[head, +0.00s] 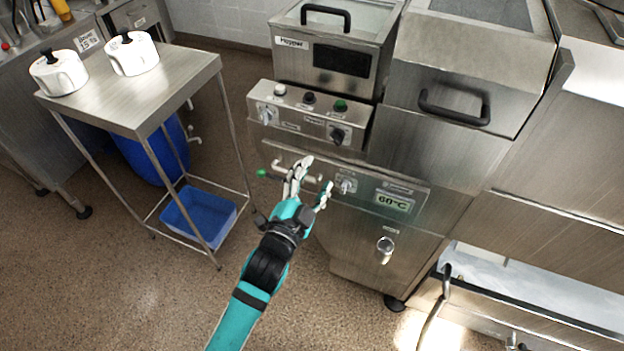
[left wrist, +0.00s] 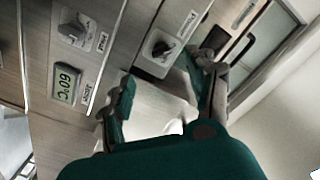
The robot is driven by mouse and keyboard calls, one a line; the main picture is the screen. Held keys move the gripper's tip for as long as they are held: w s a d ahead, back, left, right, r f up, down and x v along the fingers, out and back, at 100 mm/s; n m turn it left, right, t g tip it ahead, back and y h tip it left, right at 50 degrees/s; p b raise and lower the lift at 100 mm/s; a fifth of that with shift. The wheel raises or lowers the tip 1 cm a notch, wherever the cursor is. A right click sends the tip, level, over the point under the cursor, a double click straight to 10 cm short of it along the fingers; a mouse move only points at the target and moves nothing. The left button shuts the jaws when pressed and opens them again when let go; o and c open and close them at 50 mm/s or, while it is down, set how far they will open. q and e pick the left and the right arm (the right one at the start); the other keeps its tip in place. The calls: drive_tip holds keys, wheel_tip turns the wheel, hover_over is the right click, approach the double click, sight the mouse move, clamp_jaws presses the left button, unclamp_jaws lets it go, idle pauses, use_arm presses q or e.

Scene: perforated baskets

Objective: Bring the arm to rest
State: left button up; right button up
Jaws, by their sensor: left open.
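My left gripper (head: 311,183) is open and empty in front of the steel machine's control panel (head: 408,187). Its arm comes up from the bottom of the head view. In the left wrist view the two fingers of the left gripper (left wrist: 165,95) are spread apart, with a plain pale surface between them. A dark knob (left wrist: 163,46) on a light plate shows just beyond the fingers. The display reading 60°C (left wrist: 66,84) is left of them. I cannot tell whether a finger touches the panel. My right gripper is not in view.
A steel side table (head: 140,92) with two white lidded containers (head: 60,72) stands at the left. A blue tray (head: 198,214) is on its lower frame. The hopper (head: 330,57) and buttons (head: 310,98) are above the gripper. Open floor (head: 120,290) lies at lower left.

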use_arm(q)
drive_tip(key=shift+s+a, duration=0.1)
drive_tip(key=shift+s, duration=0.2)
drive_tip(key=s+a+f+n+g+y, duration=0.1)
drive_tip(key=s+a+f+g, duration=0.2)
drive_tip(key=f, duration=0.9)
drive_tip(key=s+a+f+n+g+y+b, duration=0.15)
drive_tip(key=s+f, duration=0.25)
drive_tip(key=f, duration=0.8)
drive_tip(key=s+a+f+n+g+y+p, duration=0.15)
drive_tip(key=s+f+g, duration=0.25)
drive_tip(key=f, duration=0.7)
drive_tip(key=s+a+f+n+g, duration=0.2)
drive_tip(key=s+a+f, duration=0.2)
drive_tip(key=s+f, duration=0.3)
drive_tip(key=s+a+f+n+g+y+b, duration=0.1)
drive_tip(key=s+a+f, duration=0.4)
drive_tip(key=s, duration=0.9)
drive_tip(key=s+a+f+n+g+b, duration=0.1)
drive_tip(key=s+a+f+n+g, duration=0.2)
drive_tip(key=s+f, duration=0.5)
drive_tip(key=shift+s+a+f+g+y, duration=0.35)
drive_tip(key=shift+s+a+g, duration=0.5)
drive_tip(key=shift+s, duration=0.35)
